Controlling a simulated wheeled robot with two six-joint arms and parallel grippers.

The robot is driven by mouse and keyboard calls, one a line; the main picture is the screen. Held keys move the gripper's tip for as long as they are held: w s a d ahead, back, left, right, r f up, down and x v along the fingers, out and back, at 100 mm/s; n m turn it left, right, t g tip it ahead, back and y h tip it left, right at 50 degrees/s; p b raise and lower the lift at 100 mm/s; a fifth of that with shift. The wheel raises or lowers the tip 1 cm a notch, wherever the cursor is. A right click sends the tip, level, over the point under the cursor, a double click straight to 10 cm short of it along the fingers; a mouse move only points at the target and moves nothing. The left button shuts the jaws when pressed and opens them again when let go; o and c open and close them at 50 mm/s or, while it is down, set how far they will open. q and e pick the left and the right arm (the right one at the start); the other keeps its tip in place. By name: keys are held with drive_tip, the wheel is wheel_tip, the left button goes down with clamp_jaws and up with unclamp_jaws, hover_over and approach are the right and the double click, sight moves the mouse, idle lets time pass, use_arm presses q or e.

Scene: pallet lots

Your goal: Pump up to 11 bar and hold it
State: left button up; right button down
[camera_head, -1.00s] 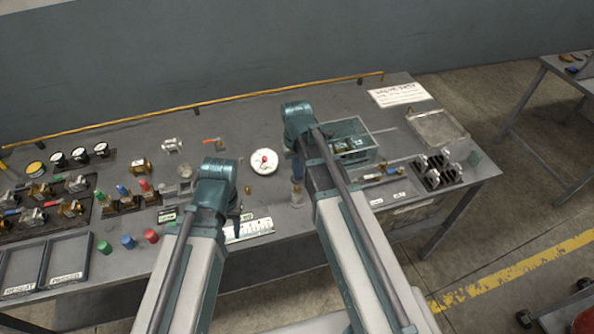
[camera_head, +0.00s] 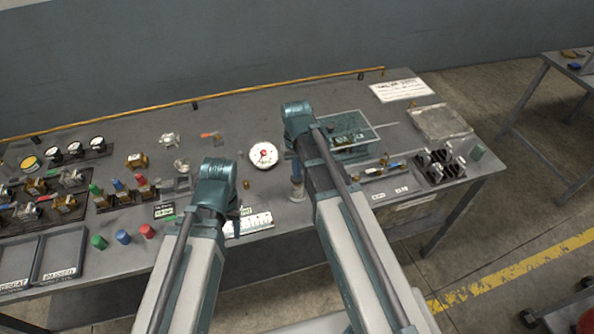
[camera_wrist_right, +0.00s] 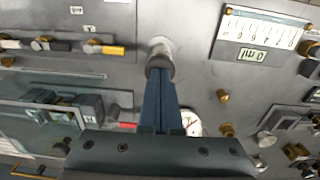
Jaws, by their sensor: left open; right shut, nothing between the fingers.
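A round white gauge (camera_head: 263,155) with a red needle sits mid-bench in the head view. Its reading is too small to make out. It is partly hidden in the right wrist view (camera_wrist_right: 192,124). My right gripper (camera_head: 297,172) points down with its blue fingers shut and empty, over a short grey upright post (camera_head: 297,193). In the right wrist view the fingertips appear at the post's dark top (camera_wrist_right: 160,62); whether they touch it is unclear. My left gripper (camera_head: 240,211) is open, low near the white scale card (camera_head: 249,224), its fingers mostly hidden by its wrist.
A clear box (camera_head: 348,137) stands right of my right wrist. Brass valves (camera_head: 137,161), colored caps (camera_head: 123,237) and trays (camera_head: 61,257) fill the left side. The bench's back middle is mostly clear.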

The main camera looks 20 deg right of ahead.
drive_tip(key=shift+s, duration=0.2)
drive_tip(key=shift+w+r+p, duration=0.1)
drive_tip(key=shift+r+p, duration=0.45)
drive_tip(key=shift+p, duration=0.25)
wheel_tip(320, 180, up, 13)
drive_tip(key=p, duration=1.3)
drive_tip(key=s+a+f+n+h+b, duration=0.1)
drive_tip(key=s+a+f+n+b, duration=0.2)
drive_tip(key=s+a+f+b, duration=0.7)
drive_tip(key=s+f+b, duration=0.2)
drive_tip(key=s, duration=0.2)
drive_tip(key=shift+s+a, duration=0.2)
drive_tip(key=shift+a, duration=0.1)
drive_tip(key=shift+f, duration=0.1)
idle(3.3)
